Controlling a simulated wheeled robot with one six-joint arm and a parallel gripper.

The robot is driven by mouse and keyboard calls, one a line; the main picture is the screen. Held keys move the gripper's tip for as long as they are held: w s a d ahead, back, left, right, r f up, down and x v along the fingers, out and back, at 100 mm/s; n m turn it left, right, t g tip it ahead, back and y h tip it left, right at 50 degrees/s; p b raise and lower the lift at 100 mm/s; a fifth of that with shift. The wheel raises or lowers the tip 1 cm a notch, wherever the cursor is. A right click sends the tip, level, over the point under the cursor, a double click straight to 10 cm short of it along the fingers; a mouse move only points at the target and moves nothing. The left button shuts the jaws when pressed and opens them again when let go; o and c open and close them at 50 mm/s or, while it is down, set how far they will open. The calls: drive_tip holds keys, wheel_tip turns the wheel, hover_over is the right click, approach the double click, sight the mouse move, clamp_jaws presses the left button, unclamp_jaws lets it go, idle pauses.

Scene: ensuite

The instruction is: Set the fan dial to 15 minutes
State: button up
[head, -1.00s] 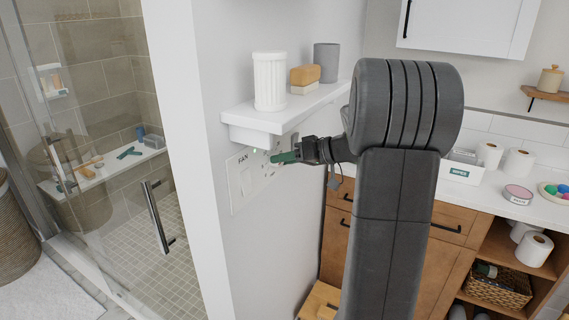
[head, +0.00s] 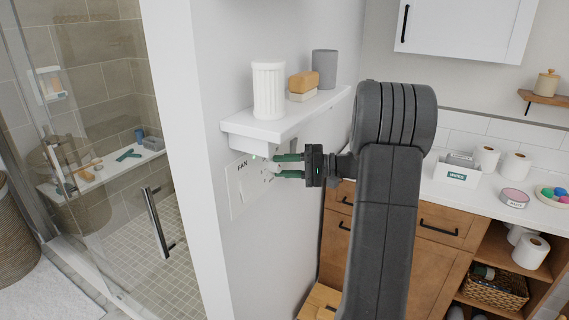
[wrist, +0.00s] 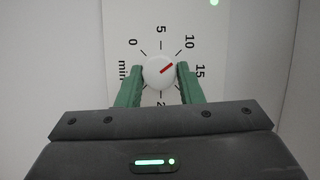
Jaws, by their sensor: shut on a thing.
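The fan dial is a round white knob (wrist: 158,71) with a red pointer line, on the white fan plate (head: 237,186) below the wall shelf. In the wrist view the pointer aims up and right, between the 10 and 15 marks and closer to 10. My gripper (wrist: 159,80) has one green finger on each side of the knob and is shut on it. In the head view my gripper (head: 276,166) reaches the plate from the right, its fingers one above the other. The knob is largely hidden there.
The white shelf (head: 285,118) juts out just above my gripper, bearing a ribbed white cup (head: 269,90), soap bars (head: 303,84) and a grey cup (head: 325,68). A glass shower door (head: 92,150) is at left. A wooden vanity (head: 400,245) stands at right.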

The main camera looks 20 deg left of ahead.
drive_tip(key=m, duration=0.2)
drive_tip(key=m+y+p, duration=0.1)
drive_tip(key=m, duration=0.1)
drive_tip(key=shift+f+y, duration=0.15)
drive_tip(key=shift+y, duration=0.15)
drive_tip(key=shift+f+m+y+p, duration=0.15)
drive_tip(key=shift+m+y+p, duration=0.45)
drive_tip(key=shift+m, duration=1.1)
drive_tip(key=o, duration=1)
drive_tip(key=shift+c, duration=0.2)
drive_tip(key=b+v, duration=0.3)
drive_tip(key=v, duration=1.1)
drive_tip(key=shift+f, duration=0.15)
drive_tip(key=shift+a, duration=0.2)
